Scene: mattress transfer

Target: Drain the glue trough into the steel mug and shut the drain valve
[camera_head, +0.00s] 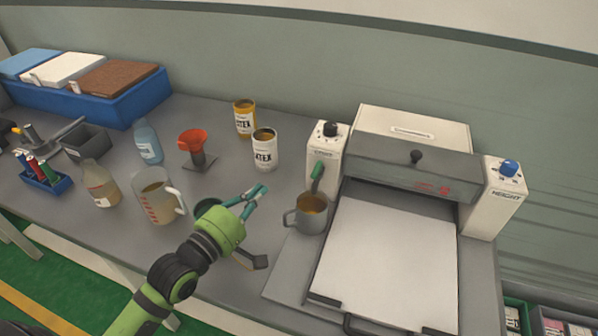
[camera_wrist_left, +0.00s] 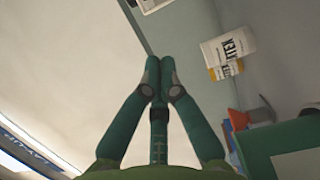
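The steel mug (camera_head: 311,221) stands upright on the machine's left front ledge, its handle to the left, with amber-brown liquid inside. The drain valve's green lever (camera_head: 317,171) is tilted just above the mug, below the left knob housing. I cannot tell whether liquid is flowing. The glue trough itself is not clearly visible in the machine (camera_head: 410,165). My left gripper (camera_head: 264,189) is left of the mug and apart from it. Its fingertips meet in the left wrist view (camera_wrist_left: 160,64), with nothing between them. My right gripper is not in view.
White (camera_head: 264,150) and yellow (camera_head: 244,118) cans stand behind my left gripper, by a red funnel (camera_head: 193,140). A measuring jug (camera_head: 156,197) and bottles stand left. A brush-like tool (camera_head: 250,260) lies near the front edge. The machine's white bed (camera_head: 385,250) is bare.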

